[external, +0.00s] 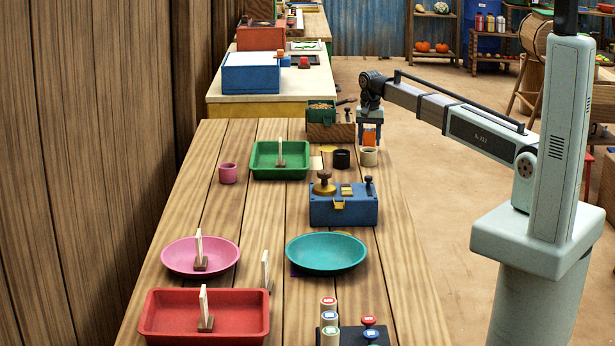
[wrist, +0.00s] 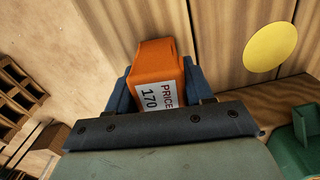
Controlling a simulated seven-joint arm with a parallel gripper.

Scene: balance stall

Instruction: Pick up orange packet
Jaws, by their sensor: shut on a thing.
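The orange packet (wrist: 157,65) is in the wrist view, with a white label reading "PRICE 170" facing the camera. My gripper (wrist: 155,85) has its two blue fingers on either side of the packet and is shut on it. In the external view the orange packet (external: 369,136) shows between the fingers of my gripper (external: 369,132), near the far right edge of the wooden table (external: 195,225). A cream cup (external: 370,157) stands just below it in the picture. I cannot tell whether the packet touches the table.
A black cup (external: 342,159) and a brown box with a green bin (external: 322,112) stand close to the left. A green tray (external: 262,173), blue scale box (external: 330,208), pink plate (external: 178,262), teal plate (external: 348,262) and red tray (external: 165,334) occupy the table.

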